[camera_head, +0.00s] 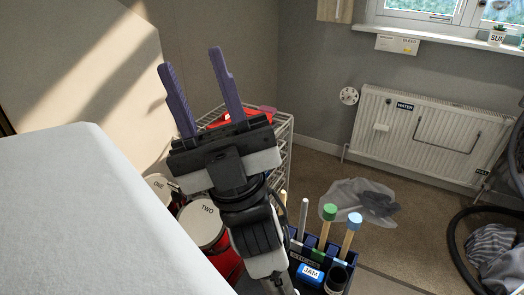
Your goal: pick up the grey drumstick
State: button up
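A thin grey stick (303,219), which looks like the grey drumstick, stands upright in a dark rack (316,254) at the lower middle. Only its upper part shows. A pale wooden stick (283,208) is just left of it, partly behind my arm. Right of it are a green-topped mallet (327,224) and a blue-topped mallet (351,231). My gripper (189,60) has two purple fingers spread apart and pointing up. It is open and empty, up and left of the rack, well apart from the grey stick.
A blue jar lid labelled JAM (311,275) and a dark cup (337,277) sit at the rack's front. Drums (203,224) stand left of my arm. A wire shelf (284,135) is behind my gripper. A white surface (85,215) fills the lower left. Grey cloth (360,203) lies on the carpet.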

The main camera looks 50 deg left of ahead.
aim_at(306, 202)
jog(key=u, duration=1)
